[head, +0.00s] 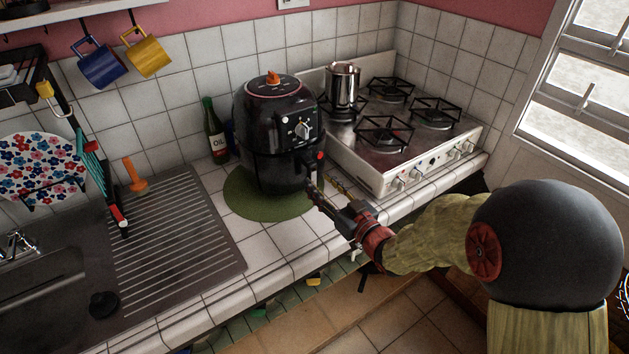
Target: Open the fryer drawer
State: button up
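The black air fryer (268,130) stands upright on a round green mat (238,203) on the tiled counter. It has a dial on its front and an orange knob on top. Its drawer (276,172) looks closed in the lower body, with the drawer handle (316,161) sticking out at the right front. My gripper (322,187) is just below and in front of the handle, with its fingers pointing toward the fryer. The two fingers look spread apart with nothing between them. Whether a finger touches the handle or the fryer, I cannot tell.
A gas stove (400,150) with a metal pot (342,90) stands right of the fryer. An oil bottle (215,130) is behind it on the left. A sink drainboard (175,240) lies left. Mugs (150,56) hang above. The counter edge runs below my gripper.

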aim_at(314, 177)
jog(key=shift+b+x, duration=0.35)
jog(key=shift+x, duration=1.5)
jog(key=shift+c, duration=0.3)
grip_shut()
